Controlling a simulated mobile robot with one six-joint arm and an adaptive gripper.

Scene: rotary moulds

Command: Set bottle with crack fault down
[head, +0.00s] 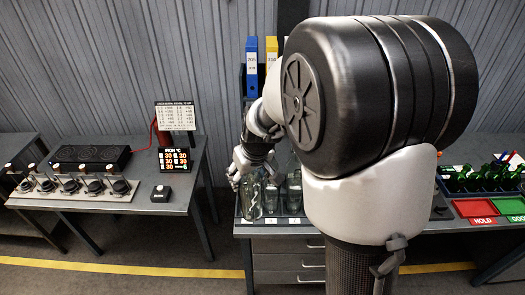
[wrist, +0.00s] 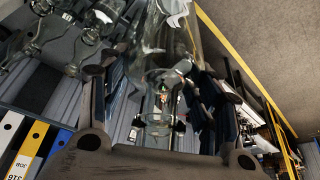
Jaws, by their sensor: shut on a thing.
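My gripper (head: 243,168) is shut on a clear glass bottle (head: 251,200) at the left end of the middle bench. The bottle hangs roughly upright below the gripper in the head view. In the wrist view the bottle (wrist: 165,48) stretches away between the dark fingers. I cannot make out a crack on it, nor whether its base touches the bench. A red tray (head: 474,208) marked HOLD and a green tray (head: 511,206) with a partly cut-off label lie at the bench's right side.
Several clear glass pieces (head: 293,190) stand just right of the held bottle. Blue (head: 252,66) and yellow (head: 271,52) binders stand behind. A crate of green bottles (head: 470,180) is behind the trays. My arm hides the bench's middle.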

